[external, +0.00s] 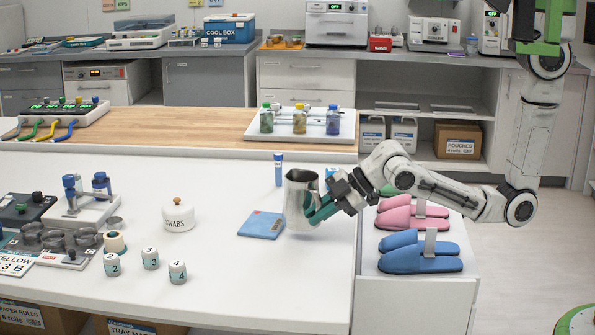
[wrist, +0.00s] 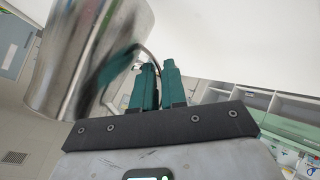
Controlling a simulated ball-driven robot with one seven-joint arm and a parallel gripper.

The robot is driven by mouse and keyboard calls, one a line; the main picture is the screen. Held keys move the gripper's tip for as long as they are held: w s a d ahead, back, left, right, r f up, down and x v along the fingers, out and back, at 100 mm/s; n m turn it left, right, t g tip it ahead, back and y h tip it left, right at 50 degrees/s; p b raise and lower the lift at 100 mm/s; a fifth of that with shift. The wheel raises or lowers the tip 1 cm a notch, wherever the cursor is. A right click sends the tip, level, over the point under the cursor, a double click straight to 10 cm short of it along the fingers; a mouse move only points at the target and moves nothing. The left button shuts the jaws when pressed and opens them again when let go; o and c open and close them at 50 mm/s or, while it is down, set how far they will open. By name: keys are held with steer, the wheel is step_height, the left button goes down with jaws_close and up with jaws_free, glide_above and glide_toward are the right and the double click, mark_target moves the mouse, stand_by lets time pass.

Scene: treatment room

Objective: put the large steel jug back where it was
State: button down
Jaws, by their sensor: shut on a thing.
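The large steel jug (external: 299,197) is upright at the right part of the white counter, just right of a blue packet. My gripper (external: 322,207) comes in from the right with its green fingers at the jug's handle side. In the wrist view, the jug's shiny body (wrist: 85,55) fills the upper left, and the gripper's green fingers (wrist: 158,88) are closed on its thin handle. I cannot tell whether the jug's base touches the counter or hangs slightly above it.
The blue packet (external: 262,224) lies left of the jug. A blue-capped tube (external: 278,170) stands behind it. The swabs jar (external: 178,214) and several numbered pots are further left. Pink slippers (external: 412,214) and blue slippers (external: 420,256) lie to the right.

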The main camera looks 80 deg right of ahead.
steer(key=s+a+r+n+g+y, duration=0.6)
steer(key=s+a+r+n+y, duration=0.2)
steer(key=s+r+n, duration=0.4)
steer(key=shift+m+g, duration=0.3)
steer(key=w+a+f+p, duration=0.1)
steer(key=w+f, duration=0.3)
steer(key=w+a+f+p, duration=0.1)
steer(key=w+f, duration=0.3)
steer(key=w+a+f, duration=0.1)
steer(key=w+f, duration=0.3)
steer(key=shift+w+a+f+p, duration=0.2)
steer(key=shift+w+p, duration=0.1)
steer(key=shift+p, duration=0.1)
step_height(320, 180, down, 3)
steer(key=shift+r+p, duration=0.1)
steer(key=shift+p, duration=0.4)
steer(key=shift+f, duration=0.2)
